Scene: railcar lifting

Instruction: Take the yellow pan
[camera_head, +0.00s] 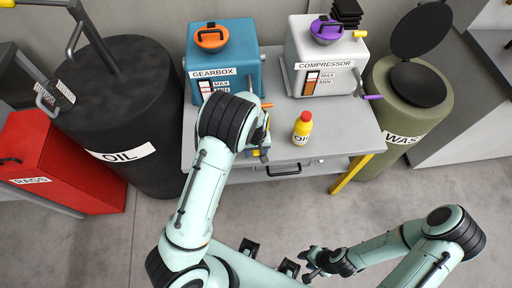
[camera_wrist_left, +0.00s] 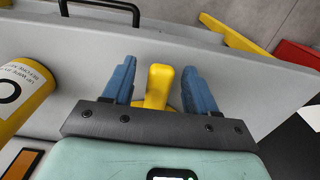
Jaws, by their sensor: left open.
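My left gripper (camera_head: 263,153) is at the front left of the grey table, below the gearbox. In the left wrist view my left gripper (camera_wrist_left: 158,88) is open. A yellow piece (camera_wrist_left: 157,86), which looks like part of the yellow pan, lies between its two blue fingers, with a gap to each finger. The rest of it is hidden behind the gripper body. In the head view my arm hides most of this spot. My right gripper (camera_head: 314,263) is low at the bottom centre, away from the table; its jaws are too small to read.
A yellow oil bottle with a red cap (camera_head: 302,128) stands on the table (camera_head: 345,130). Behind it are the blue gearbox (camera_head: 222,60) and white compressor (camera_head: 322,55). A black oil drum (camera_head: 115,130) is left, a waste bin (camera_head: 410,100) right. The floor in front is clear.

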